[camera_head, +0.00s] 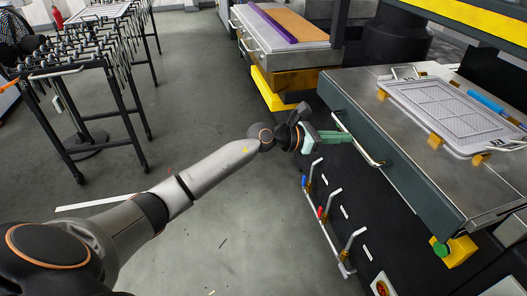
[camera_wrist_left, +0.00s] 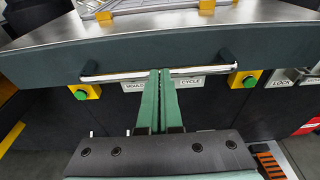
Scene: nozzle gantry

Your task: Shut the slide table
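The slide table (camera_head: 345,92) has a steel top and a dark green front, and it sticks out from the machine at the right of the head view. Its chrome bar handle (camera_head: 373,156) runs along the front; it also shows in the left wrist view (camera_wrist_left: 108,76). My left gripper (camera_head: 348,137) is at the middle of this handle. In the left wrist view its two green fingers (camera_wrist_left: 160,74) are together, with their tips overlapping the bar. The bar does not show between them; whether they touch it I cannot tell. My right gripper is not in view.
A grey mould tray (camera_head: 437,108) lies on the slide table between orange-yellow blocks. A rail with several small handles (camera_head: 326,217) stands below the front. Another machine table (camera_head: 280,58) is behind, and a black rack (camera_head: 115,95) is at left. The floor between is open.

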